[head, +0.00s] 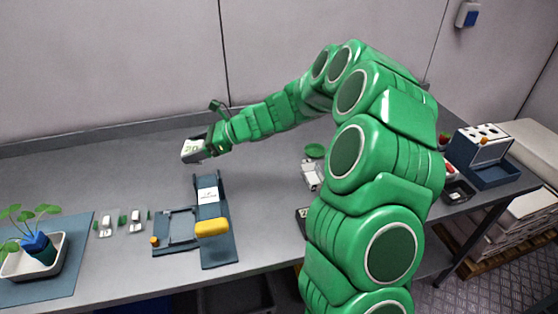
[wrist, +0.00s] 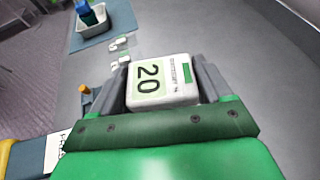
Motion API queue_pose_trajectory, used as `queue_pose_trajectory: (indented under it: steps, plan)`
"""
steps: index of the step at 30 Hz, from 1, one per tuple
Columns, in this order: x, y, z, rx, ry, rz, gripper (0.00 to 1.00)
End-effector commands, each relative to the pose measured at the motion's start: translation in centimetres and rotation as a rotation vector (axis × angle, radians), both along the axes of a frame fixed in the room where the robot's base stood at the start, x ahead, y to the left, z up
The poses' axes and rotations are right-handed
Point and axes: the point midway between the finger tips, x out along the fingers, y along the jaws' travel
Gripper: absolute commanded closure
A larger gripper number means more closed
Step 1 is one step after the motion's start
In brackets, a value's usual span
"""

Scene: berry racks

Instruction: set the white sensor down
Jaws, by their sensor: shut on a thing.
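The white sensor (wrist: 160,80) is a small rounded block with a label that reads 20 and a green bar. My gripper (wrist: 163,83) is shut on it, with one grey finger on each side. In the head view the sensor (head: 193,149) sits at the end of my gripper (head: 200,146), above the bare rear part of the grey bench (head: 90,170). I cannot tell the exact height above the bench. Its underside is hidden in both views.
A dark blue fixture (head: 219,247) with a yellow handle (head: 212,228) stands on the bench in front. Small white pieces (head: 107,226) lie left of it. A plant in a white tray (head: 60,262) rests on a blue mat (head: 75,285). The rear left bench is clear.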

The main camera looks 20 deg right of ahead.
Motion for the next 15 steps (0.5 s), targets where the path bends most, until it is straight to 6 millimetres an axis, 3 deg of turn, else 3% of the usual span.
queue_pose_trajectory:
  steps: [3, 15]
  plan:
    - [0.0, -3.5, 0.0, -0.001, -0.001, -0.027, 0.54]
    - [-1.7, -13.9, 0.1, 0.0, 0.001, -0.095, 0.54]
